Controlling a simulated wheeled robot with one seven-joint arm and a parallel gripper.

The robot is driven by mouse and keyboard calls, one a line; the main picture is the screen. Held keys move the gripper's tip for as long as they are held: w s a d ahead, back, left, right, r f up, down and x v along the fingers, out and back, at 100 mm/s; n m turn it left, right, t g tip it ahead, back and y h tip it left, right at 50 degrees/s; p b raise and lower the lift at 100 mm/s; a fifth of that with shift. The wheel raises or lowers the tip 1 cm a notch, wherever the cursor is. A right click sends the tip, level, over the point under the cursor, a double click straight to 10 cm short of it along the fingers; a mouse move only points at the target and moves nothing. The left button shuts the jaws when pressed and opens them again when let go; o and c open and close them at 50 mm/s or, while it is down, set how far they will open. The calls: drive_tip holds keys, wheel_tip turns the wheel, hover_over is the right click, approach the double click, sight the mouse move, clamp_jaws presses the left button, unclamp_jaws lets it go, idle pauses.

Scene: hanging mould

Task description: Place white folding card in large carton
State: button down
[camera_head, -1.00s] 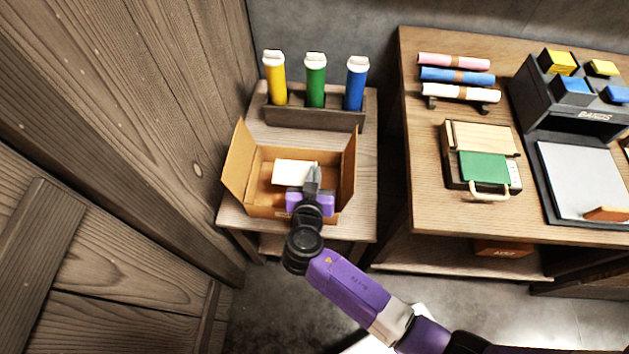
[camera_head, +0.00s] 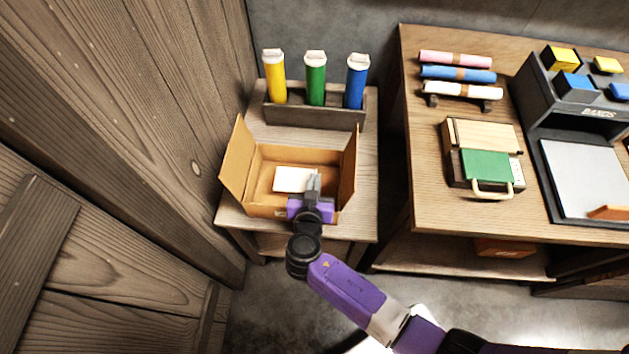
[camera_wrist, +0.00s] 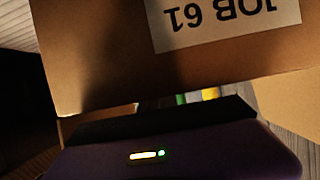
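The white folding card (camera_head: 292,180) shows in the head view inside the outline of the large carton (camera_head: 262,185). The carton is brown, open-topped, with flaps spread left and right. My gripper (camera_head: 314,182) reaches in over the carton's front side and is shut on the card's right edge. I cannot tell whether the card touches the carton floor. In the wrist view the carton wall (camera_wrist: 110,60) fills the upper part, with a white label (camera_wrist: 220,22) reading JOB 61 upside down. The fingertips and the card are hidden there.
A rack (camera_head: 315,117) with yellow, green and blue tubes stands behind the carton on the small table (camera_head: 367,190). A wooden wall (camera_head: 150,90) is close on the left. A larger table (camera_head: 440,215) on the right holds rolls, a green-topped box (camera_head: 485,168) and a dark stand.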

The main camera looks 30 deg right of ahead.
drive_tip(key=shift+f+b, duration=0.35)
drive_tip(key=c, duration=1.6)
unclamp_jaws()
drive_tip(key=shift+c, duration=0.2)
drive_tip(key=shift+r+p, duration=0.8)
drive_tip(key=shift+p, duration=0.25)
drive_tip(key=b+v, duration=0.1)
drive_tip(key=v, duration=1.1)
drive_tip(key=shift+b, duration=0.3)
drive_tip(key=shift+f, duration=0.1)
